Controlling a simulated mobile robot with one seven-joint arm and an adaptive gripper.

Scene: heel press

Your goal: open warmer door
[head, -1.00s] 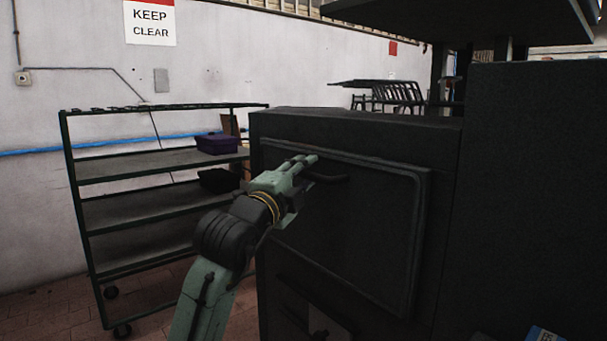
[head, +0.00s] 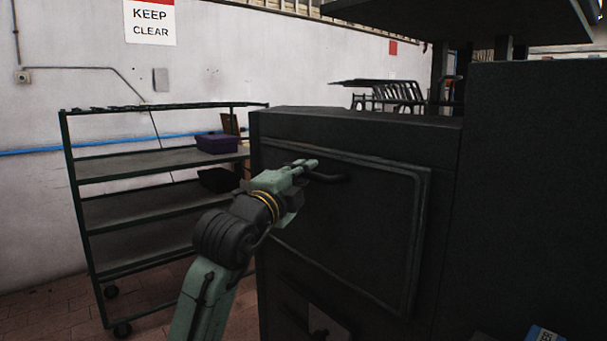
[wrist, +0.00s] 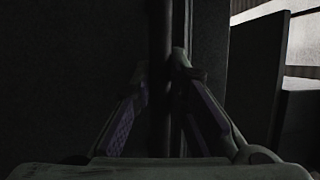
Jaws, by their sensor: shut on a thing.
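The warmer door (head: 370,230) is a dark, framed panel on the front of the black warmer cabinet (head: 350,125). It looks shut in the head view. A dark bar handle (head: 332,179) runs across the upper part of the door. My gripper (head: 313,166) is at the left part of this handle and shut on it. In the wrist view, the two fingers of my gripper (wrist: 160,90) stand on either side of the dark handle bar (wrist: 160,40). That view is very dark, so the exact contact is hard to see.
A green-framed shelf cart (head: 160,160) stands left of the cabinet, with a purple bin (head: 217,143) and a black bin (head: 219,180) on it. A tall black block (head: 530,180) stands at right. A blue-and-white item (head: 543,334) shows at the bottom right.

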